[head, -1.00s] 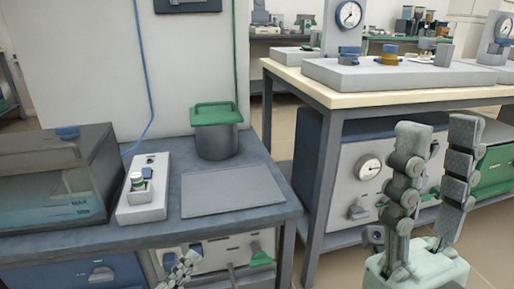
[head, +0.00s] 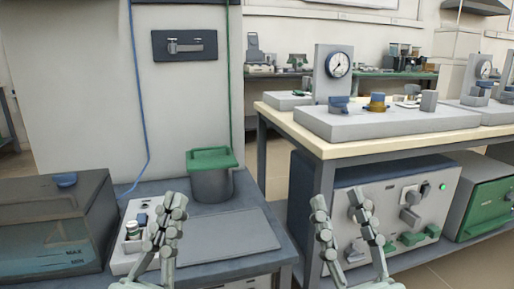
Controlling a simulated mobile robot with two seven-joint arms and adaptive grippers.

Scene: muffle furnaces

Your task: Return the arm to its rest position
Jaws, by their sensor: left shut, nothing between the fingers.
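My left gripper (head: 174,204) is at the lower left in the head view, in front of the left bench. Its fingers are together with nothing between them.
A green-lidded grey pot (head: 211,180) stands behind a flat grey plate (head: 230,236) on the left bench. A clear water bath (head: 50,230) is at the far left. A pale table (head: 280,100) at right carries a gauge (head: 338,65) and small blocks.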

